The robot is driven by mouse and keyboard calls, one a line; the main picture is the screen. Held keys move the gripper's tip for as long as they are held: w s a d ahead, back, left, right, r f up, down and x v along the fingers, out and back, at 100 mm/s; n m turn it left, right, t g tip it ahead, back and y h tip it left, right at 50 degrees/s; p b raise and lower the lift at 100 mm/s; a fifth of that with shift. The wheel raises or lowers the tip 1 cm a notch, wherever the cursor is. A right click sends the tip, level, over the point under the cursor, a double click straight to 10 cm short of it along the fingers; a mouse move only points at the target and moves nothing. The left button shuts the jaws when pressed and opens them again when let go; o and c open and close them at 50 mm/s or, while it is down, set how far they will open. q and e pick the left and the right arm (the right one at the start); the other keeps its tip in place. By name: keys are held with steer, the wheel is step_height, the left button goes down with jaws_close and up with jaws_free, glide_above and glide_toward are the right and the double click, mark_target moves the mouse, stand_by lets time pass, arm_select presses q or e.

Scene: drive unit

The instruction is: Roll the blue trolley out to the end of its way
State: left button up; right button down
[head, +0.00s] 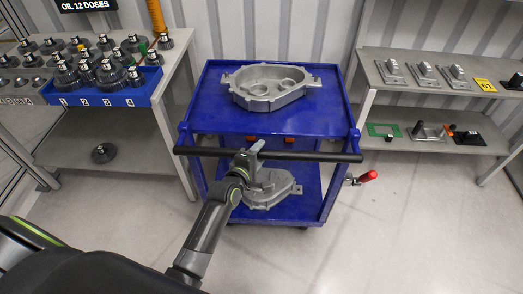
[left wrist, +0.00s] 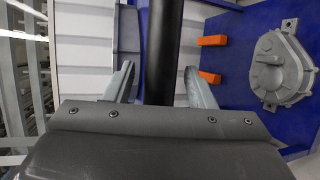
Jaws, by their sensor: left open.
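The blue trolley (head: 211,118) stands between two grey benches, with a black push bar (head: 311,156) across its near side. A grey metal housing (head: 268,88) sits on its top shelf and a grey cover (head: 270,188) on its lower shelf. My left gripper (head: 256,150) is at the bar, left of its middle. In the left wrist view the left gripper (left wrist: 158,78) is open, and the black bar (left wrist: 163,40) runs between its two fingers with a gap on each side. My right gripper is not in view.
A red-handled clamp (head: 366,177) sticks out at the trolley's right side. The left bench (head: 175,62) holds several dark gears and a blue tray (head: 146,92). The right bench (head: 425,97) carries metal parts. The pale floor (head: 400,230) in front is clear.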

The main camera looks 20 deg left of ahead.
arm_select(q)
steer(key=shift+x, duration=1.1)
jaws_close()
stand_by(0.8)
